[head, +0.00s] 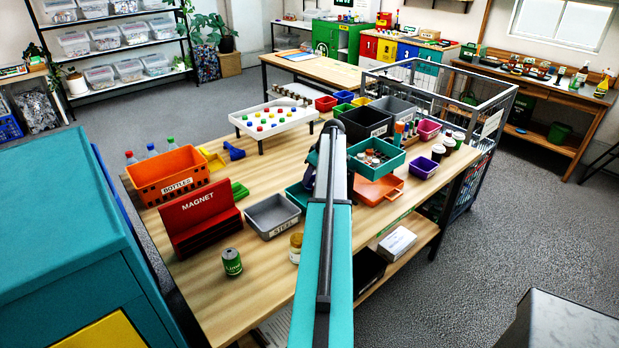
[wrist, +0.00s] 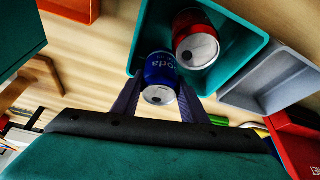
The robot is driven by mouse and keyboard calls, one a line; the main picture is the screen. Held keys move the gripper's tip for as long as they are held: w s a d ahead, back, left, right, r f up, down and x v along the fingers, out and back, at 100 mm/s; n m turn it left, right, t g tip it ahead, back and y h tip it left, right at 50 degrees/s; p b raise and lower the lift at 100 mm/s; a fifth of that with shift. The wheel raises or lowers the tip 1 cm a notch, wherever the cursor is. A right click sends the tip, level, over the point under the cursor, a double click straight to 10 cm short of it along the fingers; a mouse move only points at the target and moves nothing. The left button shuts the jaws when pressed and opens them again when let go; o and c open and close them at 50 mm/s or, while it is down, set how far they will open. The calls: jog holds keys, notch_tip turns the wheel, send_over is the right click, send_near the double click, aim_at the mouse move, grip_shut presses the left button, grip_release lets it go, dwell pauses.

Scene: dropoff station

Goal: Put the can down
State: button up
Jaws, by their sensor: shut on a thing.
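A blue can (wrist: 161,72) with white lettering is held between the dark fingers of my gripper (wrist: 159,88) in the wrist view. It overlaps the near part of a teal bin (wrist: 228,82). Whether its far end touches the bin's floor cannot be told. A red can (wrist: 197,35) is inside that bin, just beyond and right of the blue one. In the head view the teal bin (head: 296,196) shows only in part behind my arm, and the blue can is hidden there. A green can (head: 232,262) stands upright on the wooden table (head: 190,292).
A grey steel bin (head: 272,215) sits beside the teal bin, with the red magnet holder (head: 200,218) and orange bottle bin (head: 170,176) further left. A jar (head: 296,247) stands near my arm. The table front left is mostly clear.

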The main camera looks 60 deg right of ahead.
jog(key=shift+f, duration=0.4)
jog(key=shift+f, duration=0.25)
jog(key=shift+f+b, duration=0.2)
jog(key=shift+b, duration=0.15)
jog(key=o, duration=0.7)
jog(key=shift+r, duration=0.1)
jog(key=shift+r, duration=0.15)
jog(key=shift+r+p, duration=0.35)
jog(key=shift+r, duration=0.05)
jog(key=shift+b+v, duration=1.85)
jog(key=shift+v, duration=4)
